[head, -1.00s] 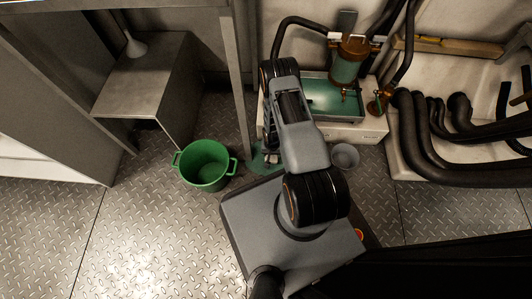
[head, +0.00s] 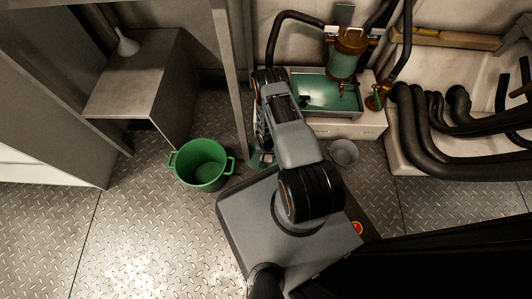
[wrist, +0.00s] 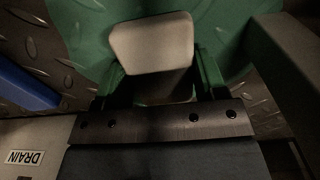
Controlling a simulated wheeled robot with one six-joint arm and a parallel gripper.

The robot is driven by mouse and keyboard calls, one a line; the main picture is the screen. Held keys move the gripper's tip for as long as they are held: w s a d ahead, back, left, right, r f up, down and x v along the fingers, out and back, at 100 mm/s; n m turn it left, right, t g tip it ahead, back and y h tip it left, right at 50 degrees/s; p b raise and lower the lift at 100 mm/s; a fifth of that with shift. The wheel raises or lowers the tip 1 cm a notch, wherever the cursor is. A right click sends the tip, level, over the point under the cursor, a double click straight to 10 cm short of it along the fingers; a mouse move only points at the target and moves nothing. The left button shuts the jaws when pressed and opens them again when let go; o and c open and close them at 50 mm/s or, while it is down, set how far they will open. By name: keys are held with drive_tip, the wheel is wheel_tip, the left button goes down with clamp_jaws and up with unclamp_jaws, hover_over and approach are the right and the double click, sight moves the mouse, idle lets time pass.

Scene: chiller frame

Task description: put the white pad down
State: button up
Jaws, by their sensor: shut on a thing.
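The white pad (wrist: 152,44) shows in the wrist view, pale with rounded corners. My gripper (wrist: 158,72) is shut on it, with a green finger on either side. Behind the pad lies a green wet patch (wrist: 85,25) on the tread-plate floor; whether the pad touches it I cannot tell. In the head view the green patch (head: 254,158) shows beside my arm, which hides the gripper and the pad.
A green bucket (head: 202,165) stands left of my arm, and a small grey bucket (head: 344,153) stands right. A green-filled tray (head: 328,92) is behind. A metal post (head: 235,85) rises near my arm.

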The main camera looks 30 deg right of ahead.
drive_tip(key=shift+f, duration=0.1)
drive_tip(key=shift+f, duration=0.15)
drive_tip(key=o, duration=0.9)
wheel_tip(320, 180, up, 13)
drive_tip(key=p, duration=0.7)
drive_tip(key=shift+f, duration=0.2)
